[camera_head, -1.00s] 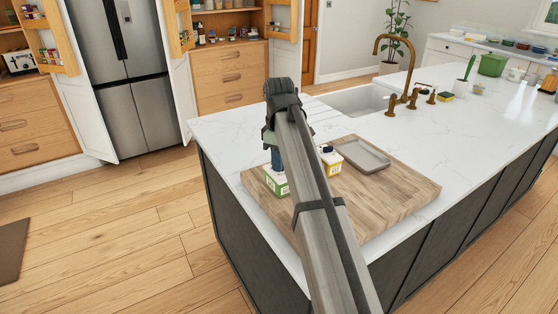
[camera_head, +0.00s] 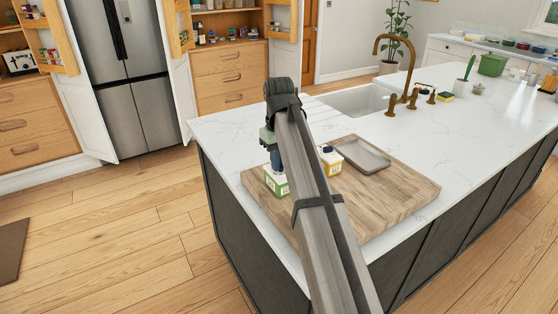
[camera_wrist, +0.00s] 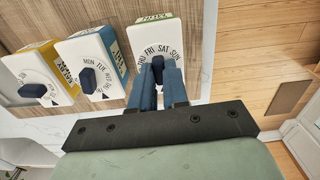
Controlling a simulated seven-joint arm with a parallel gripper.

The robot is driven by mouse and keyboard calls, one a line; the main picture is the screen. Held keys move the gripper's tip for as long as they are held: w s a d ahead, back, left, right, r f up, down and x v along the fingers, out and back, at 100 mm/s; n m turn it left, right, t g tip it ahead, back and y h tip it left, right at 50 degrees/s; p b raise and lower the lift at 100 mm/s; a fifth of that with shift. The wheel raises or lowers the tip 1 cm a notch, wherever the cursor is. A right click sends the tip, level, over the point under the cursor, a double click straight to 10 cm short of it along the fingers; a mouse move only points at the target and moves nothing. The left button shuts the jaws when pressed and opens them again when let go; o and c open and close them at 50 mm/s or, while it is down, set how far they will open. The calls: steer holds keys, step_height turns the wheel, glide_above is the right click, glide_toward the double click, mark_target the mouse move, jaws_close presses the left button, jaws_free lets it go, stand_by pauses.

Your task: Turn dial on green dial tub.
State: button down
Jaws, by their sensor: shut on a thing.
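The green dial tub (camera_wrist: 154,33) is a white box with a green label side, and day letters ring its dial; THU, FRI, SAT and SUN are readable. In the head view the green dial tub (camera_head: 276,182) stands on the wooden board's left part. My gripper (camera_wrist: 159,68) is shut on the dark blue dial (camera_wrist: 158,70) of this tub, from above. The blue fingers cover most of the dial and the lower letters, so its pointer setting cannot be read.
A blue-sided dial tub (camera_wrist: 91,65) and a yellow-sided dial tub (camera_wrist: 36,75) stand beside it; the yellow one also shows in the head view (camera_head: 331,162). A grey tray (camera_head: 362,156) lies on the wooden board (camera_head: 395,195). The sink and brass tap (camera_head: 408,60) are behind.

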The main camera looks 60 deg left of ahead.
stand_by(0.3)
steer(key=c, duration=1.1)
jaws_free()
steer(key=shift+r, duration=0.1)
steer(key=shift+r, duration=3.7)
